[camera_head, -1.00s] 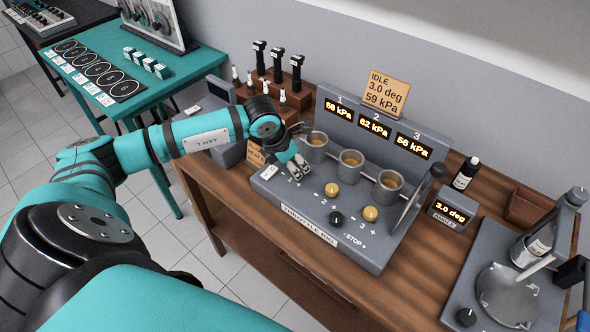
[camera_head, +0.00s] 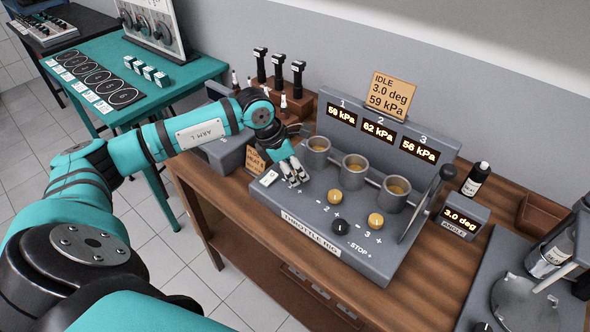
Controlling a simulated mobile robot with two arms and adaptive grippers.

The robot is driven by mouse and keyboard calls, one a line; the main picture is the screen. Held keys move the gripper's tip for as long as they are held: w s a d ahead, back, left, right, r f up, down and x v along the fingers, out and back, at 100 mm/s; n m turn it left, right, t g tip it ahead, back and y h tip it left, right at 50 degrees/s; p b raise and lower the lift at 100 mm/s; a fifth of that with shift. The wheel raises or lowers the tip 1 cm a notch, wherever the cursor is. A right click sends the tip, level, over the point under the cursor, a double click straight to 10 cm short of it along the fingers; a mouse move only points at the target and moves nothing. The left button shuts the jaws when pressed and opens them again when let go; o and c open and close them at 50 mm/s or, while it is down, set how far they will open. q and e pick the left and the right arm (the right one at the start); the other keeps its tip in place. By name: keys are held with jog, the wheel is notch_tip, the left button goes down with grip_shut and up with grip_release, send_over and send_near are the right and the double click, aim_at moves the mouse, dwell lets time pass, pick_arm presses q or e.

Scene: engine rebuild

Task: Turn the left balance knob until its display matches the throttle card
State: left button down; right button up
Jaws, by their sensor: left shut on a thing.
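The throttle rig (camera_head: 335,247) stands on the wooden bench. My left gripper (camera_head: 292,176) points down at the rig's left end and is shut on the left balance knob, which its fingers hide. Display 1 (camera_head: 341,114) seems to read 59 kPa, display 2 (camera_head: 378,131) 62 kPa and display 3 (camera_head: 418,149) 56 kPa. The throttle card (camera_head: 391,92) stands behind the displays and reads IDLE, 3.0 deg, 59 kPa. The angle display (camera_head: 462,217) reads 3.0 deg. My right gripper is not in view.
A dark bottle (camera_head: 474,180) and a wooden rack (camera_head: 292,101) stand nearby.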

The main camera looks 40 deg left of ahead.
pick_arm(q)
jog(key=shift+r, duration=0.1)
jog(key=c, duration=0.9)
grip_release()
jog(key=shift+c, duration=0.2)
jog(key=v, duration=1.2)
